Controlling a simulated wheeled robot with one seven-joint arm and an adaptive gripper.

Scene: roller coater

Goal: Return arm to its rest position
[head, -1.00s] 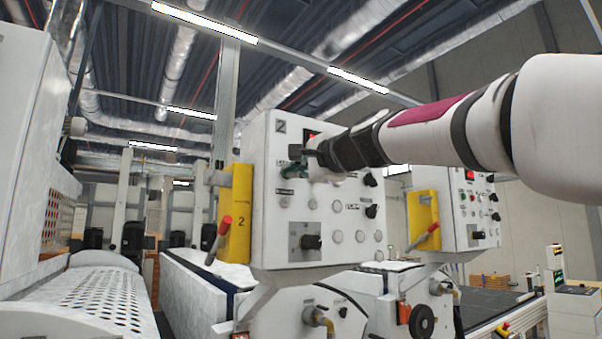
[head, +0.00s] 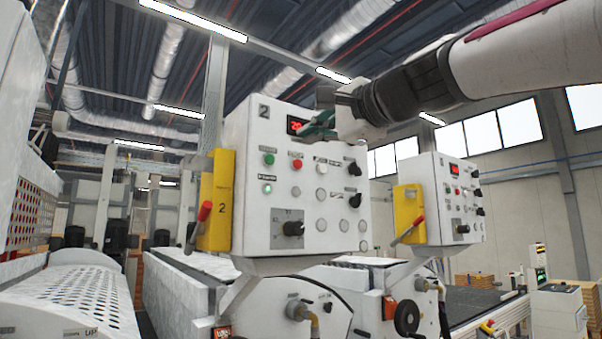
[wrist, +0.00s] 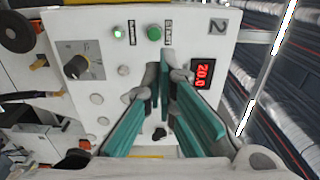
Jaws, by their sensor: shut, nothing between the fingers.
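My gripper (head: 318,130) has teal fingers and is shut and empty. In the head view it is in front of the upper part of the control panel (head: 262,225) marked 2, beside the red display (head: 296,126). My arm comes in from the upper right. In the wrist view the gripper (wrist: 164,80) points at the panel face, with the display (wrist: 203,75) reading about 20.0 to its right. The green button (wrist: 153,33) and a lit green lamp (wrist: 123,42) show above the fingers. The exact gap between fingertips and panel is hard to tell.
A yellow box (head: 215,215) with a red-handled lever stands left of the panel. A second control panel (head: 450,200) is at the right. The black knob (head: 294,229) sticks out below. A perforated guard (head: 75,300) is at the left. Space above the panel looks open.

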